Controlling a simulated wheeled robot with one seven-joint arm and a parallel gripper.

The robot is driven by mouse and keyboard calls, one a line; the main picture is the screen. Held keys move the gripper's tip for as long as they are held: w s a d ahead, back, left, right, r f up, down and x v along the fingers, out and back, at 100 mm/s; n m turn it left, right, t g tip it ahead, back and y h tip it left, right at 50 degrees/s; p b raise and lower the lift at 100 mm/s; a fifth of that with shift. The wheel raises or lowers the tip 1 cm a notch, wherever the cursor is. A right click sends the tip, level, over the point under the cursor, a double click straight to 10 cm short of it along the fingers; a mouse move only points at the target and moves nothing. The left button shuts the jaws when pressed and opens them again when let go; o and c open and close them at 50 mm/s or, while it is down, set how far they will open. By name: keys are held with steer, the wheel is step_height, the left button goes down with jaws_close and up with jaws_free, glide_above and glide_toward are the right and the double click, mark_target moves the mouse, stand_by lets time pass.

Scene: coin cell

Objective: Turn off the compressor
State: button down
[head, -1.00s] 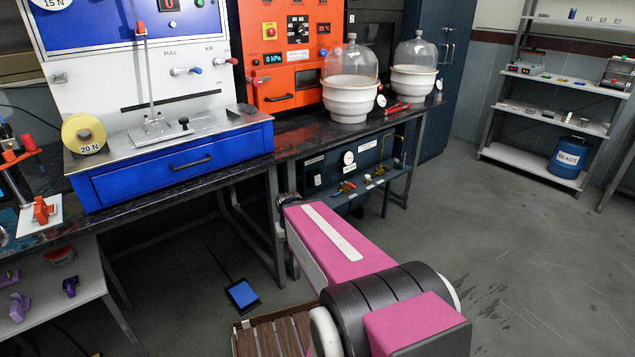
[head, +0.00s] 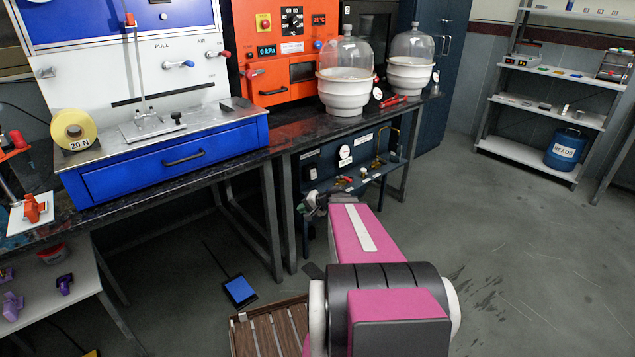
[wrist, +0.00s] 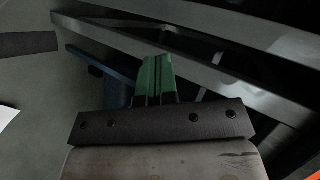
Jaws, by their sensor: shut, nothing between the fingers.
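A dark blue panel unit (head: 345,160) sits under the bench in the head view, with a round white gauge (head: 345,152), small red and brass valves and a dark switch plate at its left. It may be the compressor; its labels are too small to read. My gripper (head: 308,207) is small and partly hidden by my pink arm, low in front of the unit's left end. In the wrist view its green fingers (wrist: 155,78) are shut together and hold nothing. Whether it touches the unit cannot be told.
Bench legs (head: 272,222) stand left of my gripper. A blue pedal (head: 240,291) and a slatted wooden crate (head: 270,328) are on the floor. Glass bell jars (head: 347,58) and an orange machine (head: 270,75) stand above. The floor to the right is clear.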

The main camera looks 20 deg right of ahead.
mark_target(313, 174)
steer(key=w+d+m+t+h, duration=0.1)
steer(key=w+d+m+t, duration=0.2)
steer(key=d, duration=0.6)
steer(key=w+d+m+t+h, duration=0.1)
steer(key=d+m+t, duration=0.3)
steer(key=d, duration=0.5)
steer(key=shift+w+r+h, duration=0.3)
steer(key=shift+w+r, duration=0.05)
steer(key=shift+w, duration=0.55)
steer(key=x, duration=1.4)
steer(key=shift+r, duration=0.1)
